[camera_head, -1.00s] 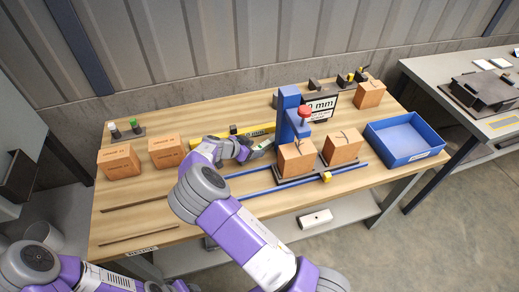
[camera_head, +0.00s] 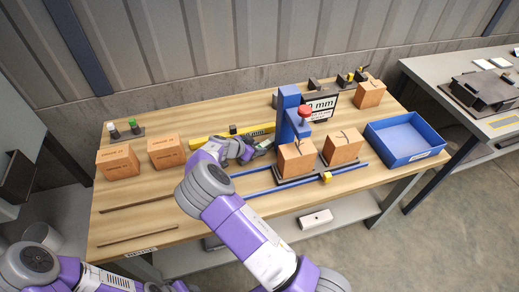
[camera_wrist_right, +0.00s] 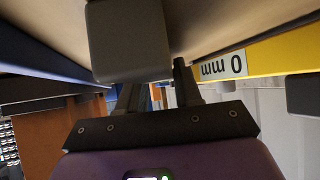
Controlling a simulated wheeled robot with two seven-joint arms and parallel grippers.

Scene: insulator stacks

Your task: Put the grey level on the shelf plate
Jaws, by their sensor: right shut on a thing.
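My right gripper (camera_head: 254,148) is low over the middle of the workbench, left of the blue post. It is shut on the grey level (camera_head: 264,144), a small block that is partly hidden by the gripper in the head view. In the right wrist view, a plain grey block (camera_wrist_right: 128,42) shows at the fingertips of the gripper (camera_wrist_right: 158,88). The shelf plate (camera_head: 350,211) is the grey surface under the workbench, with a white block (camera_head: 316,218) on it. My left arm shows at the lower left; its gripper is out of view.
A yellow rule (camera_head: 208,139) lies behind the gripper. A blue tray (camera_head: 405,138) is at the right end.

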